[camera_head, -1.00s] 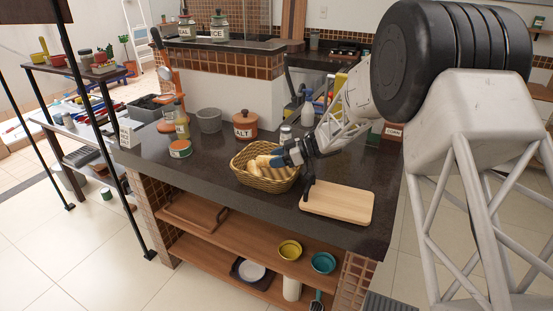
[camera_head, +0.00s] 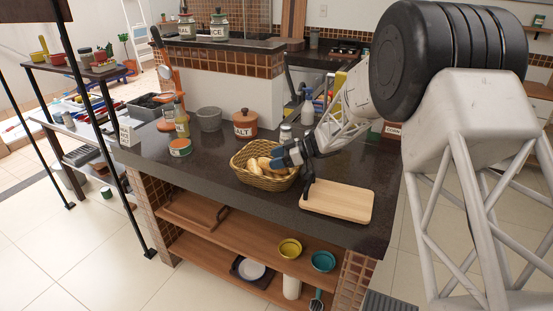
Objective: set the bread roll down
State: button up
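A wicker basket (camera_head: 264,182) sits on the dark counter and holds several bread rolls (camera_head: 254,168). My gripper (camera_head: 279,158) is over the basket's back right part, its blue tip close to the rolls. Its fingers are small and partly hidden by its own body, so I cannot tell whether it is open or touches a roll. A wooden cutting board (camera_head: 337,203) lies flat and bare on the counter to the right of the basket.
A dark slim upright shape (camera_head: 308,189) stands between basket and board; I cannot tell what it is. The counter's front left is clear.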

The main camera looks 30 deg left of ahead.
jog(key=shift+o, duration=0.4)
jog(key=shift+s+f, duration=0.1)
jog(key=shift+f, duration=0.55)
jog(key=shift+r, duration=0.5)
jog(key=r+v, duration=0.1)
jog(key=v, duration=1.1)
jog(key=shift+r, duration=0.1)
